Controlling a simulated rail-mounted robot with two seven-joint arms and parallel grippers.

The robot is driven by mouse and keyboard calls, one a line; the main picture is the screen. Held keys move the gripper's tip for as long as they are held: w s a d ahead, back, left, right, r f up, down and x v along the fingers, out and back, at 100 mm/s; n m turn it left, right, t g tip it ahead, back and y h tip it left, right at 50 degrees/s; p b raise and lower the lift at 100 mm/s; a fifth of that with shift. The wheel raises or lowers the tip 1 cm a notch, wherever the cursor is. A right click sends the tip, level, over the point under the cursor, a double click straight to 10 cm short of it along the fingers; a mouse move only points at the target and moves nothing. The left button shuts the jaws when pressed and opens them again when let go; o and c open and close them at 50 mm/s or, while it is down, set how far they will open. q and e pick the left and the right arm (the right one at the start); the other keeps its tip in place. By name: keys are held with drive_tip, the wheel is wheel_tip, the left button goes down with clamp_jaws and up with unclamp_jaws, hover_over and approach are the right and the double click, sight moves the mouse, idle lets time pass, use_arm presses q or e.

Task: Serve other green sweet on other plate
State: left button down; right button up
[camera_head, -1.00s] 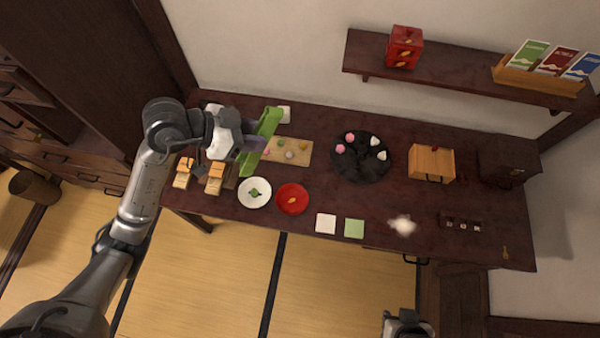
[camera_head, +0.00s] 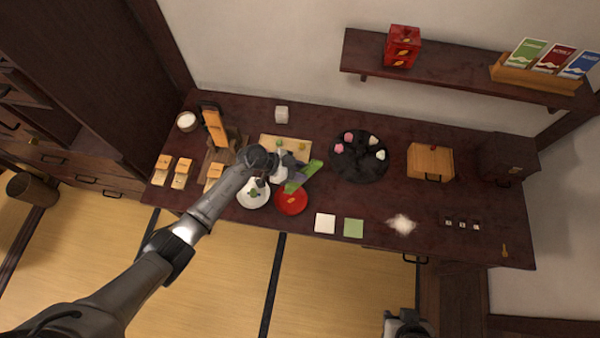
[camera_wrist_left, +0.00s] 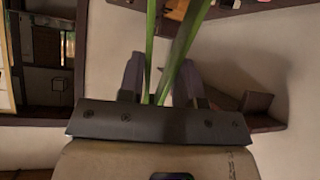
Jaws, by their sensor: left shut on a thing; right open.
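My left gripper (camera_head: 292,174) is shut on long green tongs (camera_head: 304,177), which slant over the gap between the board and the red plate. The tongs also show in the left wrist view (camera_wrist_left: 174,58), their two arms apart and their tips cut off. Whether they hold anything cannot be told. A white plate (camera_head: 243,200) bears a green sweet (camera_head: 254,193). A red plate (camera_head: 293,208) lies just right of it, partly hidden by the tongs. A small green sweet (camera_head: 279,143) sits on the wooden board (camera_head: 268,139). My right gripper (camera_head: 408,325) is open at the bottom edge, away from the table.
A black round tray (camera_head: 360,169) holds pink and white sweets right of the board. White and green squares (camera_head: 325,223) lie at the front edge. A wooden stand (camera_head: 216,128) and wooden box (camera_head: 430,160) stand on the table. A wall shelf (camera_head: 455,78) hangs behind.

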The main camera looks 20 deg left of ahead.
use_arm(q)
drive_tip(key=shift+d+f, duration=0.15)
drive_tip(key=shift+f, duration=0.5)
wheel_tip(320, 180, down, 9)
drive_tip(key=b, duration=1.2)
